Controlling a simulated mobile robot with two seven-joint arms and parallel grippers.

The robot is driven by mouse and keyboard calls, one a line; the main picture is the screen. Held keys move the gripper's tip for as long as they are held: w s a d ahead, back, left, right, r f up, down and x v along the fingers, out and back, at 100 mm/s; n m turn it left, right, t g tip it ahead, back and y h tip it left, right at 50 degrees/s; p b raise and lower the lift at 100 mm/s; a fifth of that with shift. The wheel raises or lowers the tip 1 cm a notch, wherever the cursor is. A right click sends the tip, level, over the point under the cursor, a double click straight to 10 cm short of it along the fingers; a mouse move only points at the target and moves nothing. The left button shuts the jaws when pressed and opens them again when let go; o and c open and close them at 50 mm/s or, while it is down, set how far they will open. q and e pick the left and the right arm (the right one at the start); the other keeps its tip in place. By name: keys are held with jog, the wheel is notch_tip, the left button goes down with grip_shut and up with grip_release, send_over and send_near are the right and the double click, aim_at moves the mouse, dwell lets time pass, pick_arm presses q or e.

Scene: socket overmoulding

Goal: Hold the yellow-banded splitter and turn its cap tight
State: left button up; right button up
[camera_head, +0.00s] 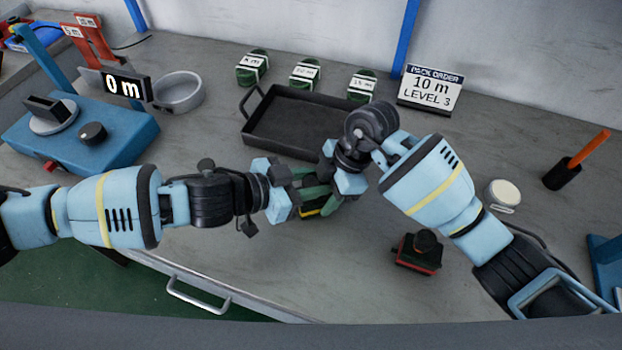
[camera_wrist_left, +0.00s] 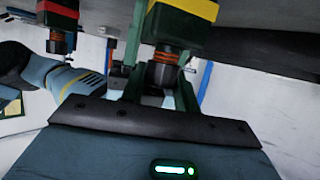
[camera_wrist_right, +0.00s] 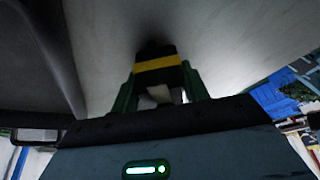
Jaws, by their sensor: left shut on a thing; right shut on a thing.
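The yellow-banded splitter (camera_head: 308,212) is held above the bench between my two grippers. It is a dark block with a yellow band, seen also in the right wrist view (camera_wrist_right: 157,64). My right gripper (camera_head: 324,204) is shut on its body, with green fingers on both sides. In the left wrist view its underside (camera_wrist_left: 182,12) shows above a dark cap (camera_wrist_left: 162,74), with an orange ring between them. My left gripper (camera_head: 306,184) is shut on the cap. In the head view the cap is mostly hidden by the fingers.
A red-banded splitter (camera_head: 417,253) stands at the right front. A black tray (camera_head: 256,136) lies behind my grippers, with green coils (camera_head: 304,73) beyond it. A blue machine (camera_head: 120,130) is at left. A round white-topped container (camera_head: 502,194) and orange-handled tool (camera_head: 588,150) are at right.

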pick_arm(q)
jog(key=m+g+h, duration=0.1)
jog(key=m+g, duration=0.1)
jog(key=g, duration=0.1)
jog(key=m+g, duration=0.3)
jog(key=shift+w+d+r+m+h, duration=0.1)
jog(key=shift+r+m+h, duration=0.05)
jog(key=shift+m+h, duration=0.2)
jog(key=shift+r+m+g, duration=0.15)
jog(key=shift+m+g, duration=1.4)
jog(key=shift+g, duration=0.45)
jog(key=o, duration=0.7)
jog(key=shift+t, duration=0.3)
